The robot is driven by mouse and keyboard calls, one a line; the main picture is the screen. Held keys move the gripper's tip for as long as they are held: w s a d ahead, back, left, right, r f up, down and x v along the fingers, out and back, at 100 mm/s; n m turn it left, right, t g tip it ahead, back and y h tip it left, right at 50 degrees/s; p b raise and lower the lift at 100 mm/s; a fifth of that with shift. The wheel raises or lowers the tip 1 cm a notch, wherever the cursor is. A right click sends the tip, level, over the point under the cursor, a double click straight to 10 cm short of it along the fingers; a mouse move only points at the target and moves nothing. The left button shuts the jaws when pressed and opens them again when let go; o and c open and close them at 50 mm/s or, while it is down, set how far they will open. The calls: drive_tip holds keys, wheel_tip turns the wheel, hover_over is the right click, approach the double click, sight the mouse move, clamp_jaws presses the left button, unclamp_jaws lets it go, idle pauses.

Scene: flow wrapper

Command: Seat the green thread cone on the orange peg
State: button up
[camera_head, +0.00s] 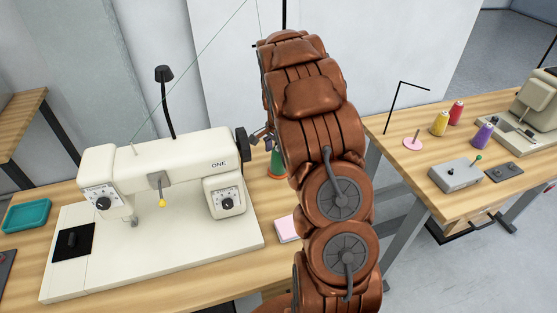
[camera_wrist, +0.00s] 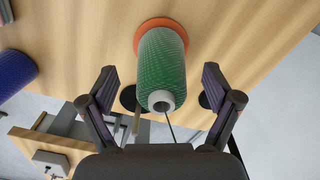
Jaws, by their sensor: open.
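The green thread cone (camera_head: 276,162) stands behind the sewing machine's right end, partly hidden by my arm. In the wrist view, the green cone (camera_wrist: 162,62) has its wide end at the orange disc (camera_wrist: 160,21) and its pale narrow end towards me. The orange disc also shows under the cone in the head view (camera_head: 277,177). No peg shaft shows, so I cannot tell how the cone sits on it. My gripper (camera_wrist: 159,72) is open, with one finger on each side of the cone and gaps between. In the head view my gripper (camera_head: 262,138) is partly hidden.
A cream sewing machine (camera_head: 160,172) stands left of the cone, with thin thread running above it. A pink pad (camera_head: 287,229) lies nearby. A blue cone (camera_wrist: 14,74) shows left in the wrist view. Yellow (camera_head: 440,123), red (camera_head: 456,112) and purple (camera_head: 482,135) cones stand on the right table.

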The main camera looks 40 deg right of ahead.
wheel_tip(320, 180, up, 9)
drive_tip(key=shift+r, duration=0.1)
idle(0.7)
